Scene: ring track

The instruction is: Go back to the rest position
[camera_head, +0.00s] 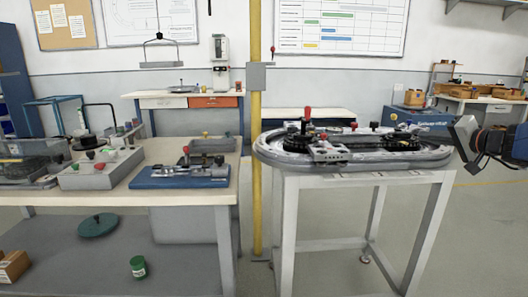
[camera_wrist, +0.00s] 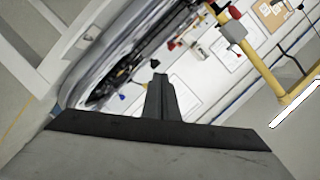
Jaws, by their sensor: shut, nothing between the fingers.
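My gripper (camera_wrist: 160,92) shows in the wrist view as two dark fingers pressed together, with nothing between them. In the head view my arm enters from the right edge, and its end is beside the right end of the ring track (camera_head: 420,160), apart from it. The oval grey ring track lies on a white-legged stand and carries a red-knobbed part at its left and several small knobs. In the wrist view the track (camera_wrist: 105,60) appears tilted at the upper left, beyond the fingers.
A yellow post (camera_head: 257,150) stands between the track's stand (camera_head: 290,215) and a workbench (camera_head: 150,197) at the left. The bench holds a blue fixture (camera_head: 180,178) and a grey box with knobs (camera_head: 90,172). Open floor (camera_head: 480,240) lies right of the stand.

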